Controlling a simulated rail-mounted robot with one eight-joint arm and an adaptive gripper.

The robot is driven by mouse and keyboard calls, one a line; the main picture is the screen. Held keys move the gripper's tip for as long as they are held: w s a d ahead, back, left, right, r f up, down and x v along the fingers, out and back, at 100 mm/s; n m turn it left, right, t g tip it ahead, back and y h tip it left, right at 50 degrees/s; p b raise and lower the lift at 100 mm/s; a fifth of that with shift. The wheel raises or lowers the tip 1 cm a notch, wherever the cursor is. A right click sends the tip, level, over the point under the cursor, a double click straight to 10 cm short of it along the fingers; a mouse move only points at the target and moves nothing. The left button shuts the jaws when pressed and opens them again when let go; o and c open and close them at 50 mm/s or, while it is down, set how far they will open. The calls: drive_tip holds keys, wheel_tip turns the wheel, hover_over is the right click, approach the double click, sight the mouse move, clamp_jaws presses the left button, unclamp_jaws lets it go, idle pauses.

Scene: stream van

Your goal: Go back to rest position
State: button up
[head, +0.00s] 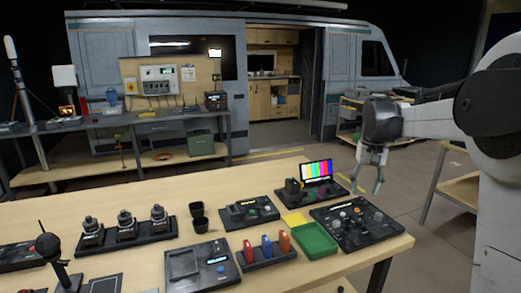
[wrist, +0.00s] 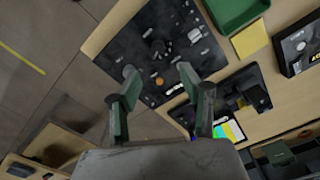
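My gripper (head: 368,182) hangs from my arm beyond the right far corner of the wooden table (head: 130,215), above floor level and near the control panel. In the wrist view my gripper (wrist: 155,82) points down with its two fingers spread apart. Nothing is between the fingers. The black control panel (wrist: 165,45) with round knobs lies below and ahead of the fingertips; it also shows in the head view (head: 357,222). My arm reaches in from the right of the head view.
A green tray (head: 314,239), a yellow pad (head: 294,219) and a small colour-bar monitor (head: 317,170) lie near the gripper. A rack of coloured handles (head: 267,249) and several joysticks (head: 126,226) stand further left. A wooden side table (head: 460,188) is at right, with open floor between.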

drive_tip(key=s+a+r+t, duration=0.2)
drive_tip(key=s+a+r, duration=0.2)
drive_tip(key=s+a, duration=0.35)
drive_tip(key=s+a+f+n+t, duration=0.1)
drive_tip(key=s+a, duration=0.5)
drive_tip(key=s, duration=0.6)
drive_tip(key=s+a+f+n+t, duration=0.2)
drive_tip(key=s+a+f+t, duration=0.2)
drive_tip(key=s, duration=0.8)
drive_tip(key=shift+s+a+f, duration=0.2)
drive_tip(key=shift+a+f, duration=0.35)
drive_tip(key=shift+a, duration=0.35)
